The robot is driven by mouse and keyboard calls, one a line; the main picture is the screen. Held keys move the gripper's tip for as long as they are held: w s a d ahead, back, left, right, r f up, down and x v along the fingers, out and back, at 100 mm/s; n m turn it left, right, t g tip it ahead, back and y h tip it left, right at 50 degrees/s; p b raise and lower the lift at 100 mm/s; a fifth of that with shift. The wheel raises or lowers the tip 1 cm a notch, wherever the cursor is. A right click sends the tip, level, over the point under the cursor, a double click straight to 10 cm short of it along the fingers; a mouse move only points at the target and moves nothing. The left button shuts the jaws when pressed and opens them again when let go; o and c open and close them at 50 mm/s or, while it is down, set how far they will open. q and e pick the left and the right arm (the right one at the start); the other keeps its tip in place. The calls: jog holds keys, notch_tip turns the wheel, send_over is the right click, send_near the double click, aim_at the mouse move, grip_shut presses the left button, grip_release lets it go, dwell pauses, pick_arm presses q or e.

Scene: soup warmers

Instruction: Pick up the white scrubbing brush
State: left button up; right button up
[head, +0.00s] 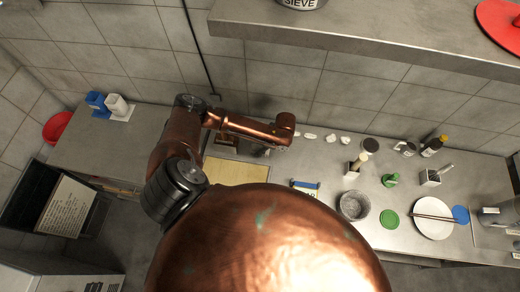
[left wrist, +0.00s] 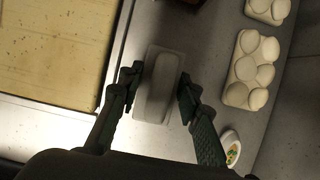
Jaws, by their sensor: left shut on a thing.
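The white scrubbing brush (left wrist: 158,88) is a pale, oblong block in the left wrist view, lying lengthwise between the fingers of my left gripper (left wrist: 157,90). The gripper is shut on it, with one dark finger on each long side. The brush is over or on the grey counter; I cannot tell whether it touches it. In the head view my copper left arm reaches over the back of the counter, and its gripper (head: 258,151) is mostly hidden under the wrist. The brush cannot be made out there. My right gripper is not in view.
A yellowish board (left wrist: 50,55) lies left of the brush. Egg trays (left wrist: 252,70) and a small white dish (left wrist: 230,148) are to its right. A grey bowl (head: 353,205), a green disc (head: 389,219) and a white plate (head: 433,228) stand further right. A shelf (head: 370,40) overhangs the back.

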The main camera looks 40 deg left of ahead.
aim_at(259, 146)
pick_arm(q)
jog(key=shift+r, duration=0.1)
jog(key=shift+r, duration=0.3)
notch_tip(259, 146, up, 2)
jog(key=shift+r, duration=0.1)
jog(key=s+d+r, duration=0.2)
jog(key=d+r, duration=0.3)
jog(key=d, duration=0.1)
jog(key=s+d+r, duration=0.3)
jog(key=d+r, duration=0.2)
jog(key=d, duration=0.1)
jog(key=shift+s+d+b, duration=0.35)
jog(key=shift+d+b, duration=0.05)
